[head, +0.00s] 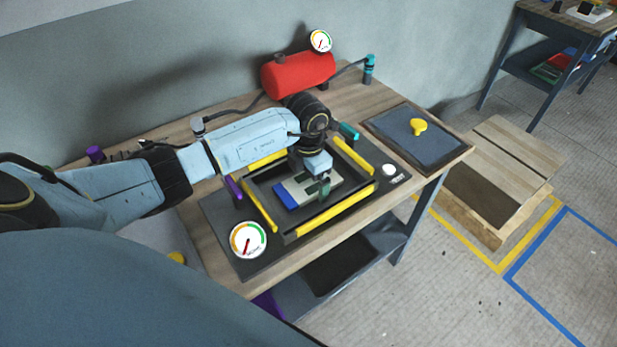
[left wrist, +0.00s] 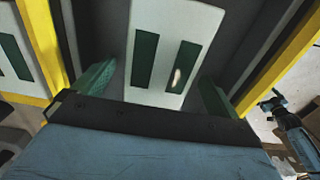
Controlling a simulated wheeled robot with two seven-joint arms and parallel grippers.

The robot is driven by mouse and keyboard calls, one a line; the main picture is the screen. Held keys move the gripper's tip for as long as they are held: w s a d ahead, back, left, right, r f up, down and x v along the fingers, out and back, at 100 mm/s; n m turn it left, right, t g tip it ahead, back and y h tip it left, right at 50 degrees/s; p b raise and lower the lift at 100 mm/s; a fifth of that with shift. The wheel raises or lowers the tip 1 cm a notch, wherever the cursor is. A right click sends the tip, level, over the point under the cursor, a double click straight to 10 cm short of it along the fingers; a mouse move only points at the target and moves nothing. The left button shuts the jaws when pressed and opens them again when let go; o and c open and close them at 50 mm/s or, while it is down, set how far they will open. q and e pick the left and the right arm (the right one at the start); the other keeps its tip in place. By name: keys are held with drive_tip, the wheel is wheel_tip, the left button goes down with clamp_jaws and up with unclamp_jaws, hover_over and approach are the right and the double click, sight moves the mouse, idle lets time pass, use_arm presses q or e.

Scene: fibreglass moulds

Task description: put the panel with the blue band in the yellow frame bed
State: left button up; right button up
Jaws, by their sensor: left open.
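The pale panel (head: 322,180) with a blue band (head: 287,196) at its left end lies inside the yellow frame bed (head: 350,210), a dark bed edged with yellow bars. My left gripper (head: 318,188) is over the panel and hides part of it. In the left wrist view the panel (left wrist: 178,25), with two dark green patches, lies between the spread green fingers of my left gripper (left wrist: 155,88), with gaps on both sides. The blue band does not show there. Yellow bars (left wrist: 40,38) flank the bed. My right gripper is not in view.
A red tank (head: 297,75) with a gauge stands at the back of the wooden table. A dark lid with a yellow knob (head: 418,127) lies at the right. Another gauge (head: 248,240) sits at the bed's front left corner. A wooden crate (head: 500,180) stands on the floor.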

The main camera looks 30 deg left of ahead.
sight(308, 183)
use_arm(q)
wheel_tip(308, 183, up, 12)
idle(0.4)
